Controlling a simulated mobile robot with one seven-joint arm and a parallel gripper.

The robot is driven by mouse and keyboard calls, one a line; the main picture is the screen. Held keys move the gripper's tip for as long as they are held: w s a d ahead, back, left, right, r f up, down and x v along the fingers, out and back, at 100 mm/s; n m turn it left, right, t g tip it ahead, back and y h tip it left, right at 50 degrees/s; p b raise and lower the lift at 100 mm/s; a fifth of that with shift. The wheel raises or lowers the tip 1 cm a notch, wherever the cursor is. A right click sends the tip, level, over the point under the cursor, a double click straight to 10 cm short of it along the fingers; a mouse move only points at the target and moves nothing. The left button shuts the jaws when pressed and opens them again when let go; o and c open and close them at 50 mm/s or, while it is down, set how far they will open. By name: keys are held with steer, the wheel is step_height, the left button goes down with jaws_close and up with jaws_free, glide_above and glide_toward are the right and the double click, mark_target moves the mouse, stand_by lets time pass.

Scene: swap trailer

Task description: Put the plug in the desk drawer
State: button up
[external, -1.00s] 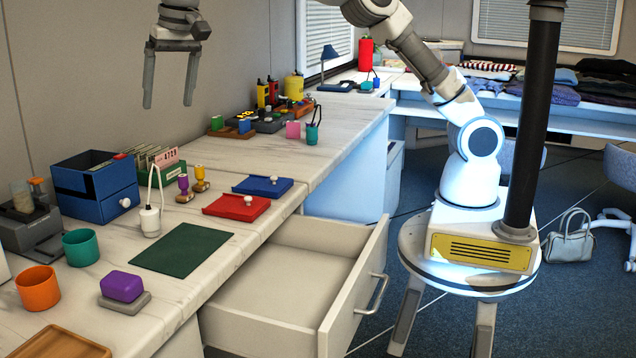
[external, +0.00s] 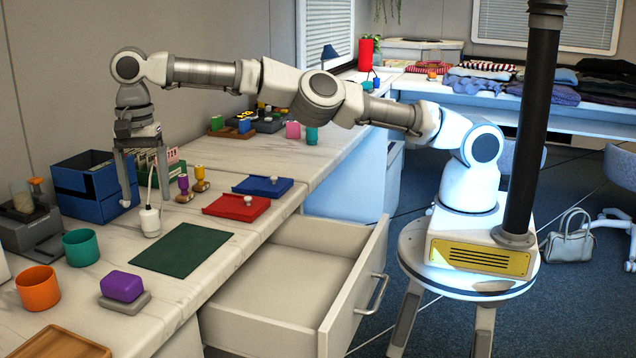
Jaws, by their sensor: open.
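The white plug (external: 150,222) stands on the desk at the left edge of a dark green mat, its thin cord looping upward. My gripper (external: 146,201) points down with its fingers open, one on each side of the cord in the picture. Its fingertips are near the top of the plug; I cannot tell whether they touch it or how they line up in depth. The desk drawer (external: 275,290) is pulled out at the desk's front, and its visible inside is empty.
A blue box (external: 88,203) and a card file (external: 172,170) stand behind my gripper. Two small stamps (external: 190,187) are right of the plug. Red (external: 236,206) and blue (external: 264,186) trays lie farther right. The green mat (external: 182,250) is bare.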

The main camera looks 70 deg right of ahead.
mark_target(149, 209)
steer(key=shift+f+b, duration=3.1)
steer(key=shift+f, duration=0.1)
jaws_close()
